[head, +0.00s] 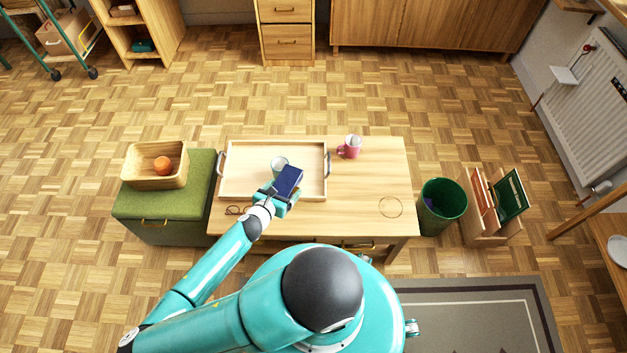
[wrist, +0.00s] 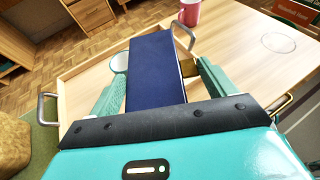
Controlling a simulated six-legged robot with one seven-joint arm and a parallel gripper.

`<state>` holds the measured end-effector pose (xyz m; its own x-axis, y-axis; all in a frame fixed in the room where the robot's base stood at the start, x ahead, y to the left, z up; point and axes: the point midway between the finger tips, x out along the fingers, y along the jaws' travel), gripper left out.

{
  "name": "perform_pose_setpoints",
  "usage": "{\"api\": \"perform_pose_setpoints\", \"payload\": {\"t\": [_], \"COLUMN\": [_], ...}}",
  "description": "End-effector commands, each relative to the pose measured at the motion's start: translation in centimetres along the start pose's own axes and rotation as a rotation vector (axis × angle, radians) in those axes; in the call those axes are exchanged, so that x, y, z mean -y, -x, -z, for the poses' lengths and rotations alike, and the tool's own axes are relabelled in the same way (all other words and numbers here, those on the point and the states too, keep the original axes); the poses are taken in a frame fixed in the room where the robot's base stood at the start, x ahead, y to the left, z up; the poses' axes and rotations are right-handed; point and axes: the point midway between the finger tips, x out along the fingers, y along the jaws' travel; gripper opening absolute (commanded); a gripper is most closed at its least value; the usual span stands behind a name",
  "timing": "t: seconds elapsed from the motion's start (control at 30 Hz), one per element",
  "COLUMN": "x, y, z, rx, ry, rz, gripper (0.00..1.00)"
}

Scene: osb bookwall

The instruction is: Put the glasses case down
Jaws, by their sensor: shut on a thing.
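A dark blue glasses case (head: 288,180) is held in my gripper (head: 278,192), over the front right part of a wooden tray on the low table. In the wrist view the case (wrist: 155,72) lies between the two teal fingers (wrist: 155,88), which are shut on it. I cannot tell whether its underside touches anything. A pair of glasses (head: 238,210) lies on the table in front of the tray, left of my gripper.
The wooden tray (head: 240,194) has metal handles and holds a pale cup (head: 279,163) just behind the case. A pink mug (head: 349,147) stands right of the tray. The table's right side (head: 375,185) is mostly clear, with a thin ring (head: 390,207) near the front.

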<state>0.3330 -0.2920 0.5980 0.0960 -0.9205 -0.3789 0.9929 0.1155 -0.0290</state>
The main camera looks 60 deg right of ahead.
Motion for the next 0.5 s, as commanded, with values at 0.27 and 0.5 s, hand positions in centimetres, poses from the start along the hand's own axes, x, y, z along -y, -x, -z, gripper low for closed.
{"api": "perform_pose_setpoints", "payload": {"t": [0.27, 0.5], "x": [8.1, 14.1], "y": [-3.7, -5.6], "z": [0.0, -0.3], "rx": [-0.016, -0.024], "ry": [-0.138, -0.225], "rz": [0.339, 0.556], "gripper": [0.16, 0.16]}}
